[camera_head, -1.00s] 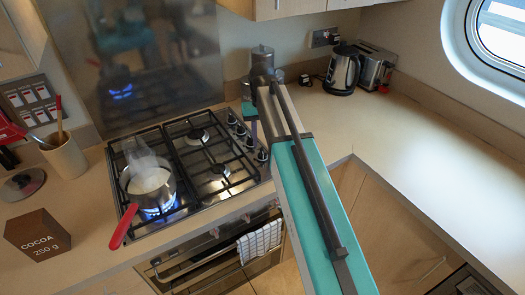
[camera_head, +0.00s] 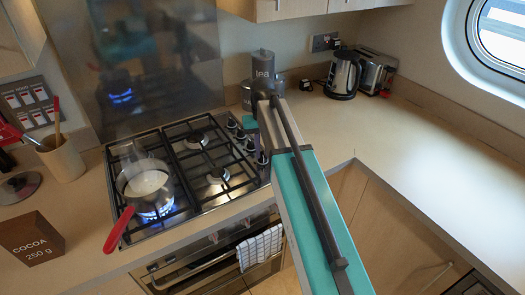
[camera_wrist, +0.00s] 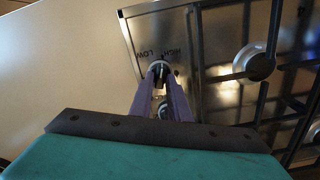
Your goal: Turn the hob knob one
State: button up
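The hob (camera_head: 200,165) has a row of dark knobs along its right side, such as one knob (camera_head: 250,145) in the head view. In the wrist view a knob (camera_wrist: 158,69) on the steel panel lies at the fingertips, beside the printed words HIGH and LOW. My gripper (camera_wrist: 162,84) points at this knob with its two purple fingers apart, one on each side. No contact is clear. Another round part shows lower between the fingers. In the head view my arm hides most of the gripper. I cannot tell which knob is number one.
A steaming pan (camera_head: 148,185) with a red handle sits over a lit blue flame at the front left burner. A cocoa box (camera_head: 32,240) and a utensil pot (camera_head: 62,160) stand left. A grey canister (camera_head: 263,68), kettle (camera_head: 344,75) and toaster (camera_head: 375,72) stand behind. The right counter is clear.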

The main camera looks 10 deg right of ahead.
grip_shut()
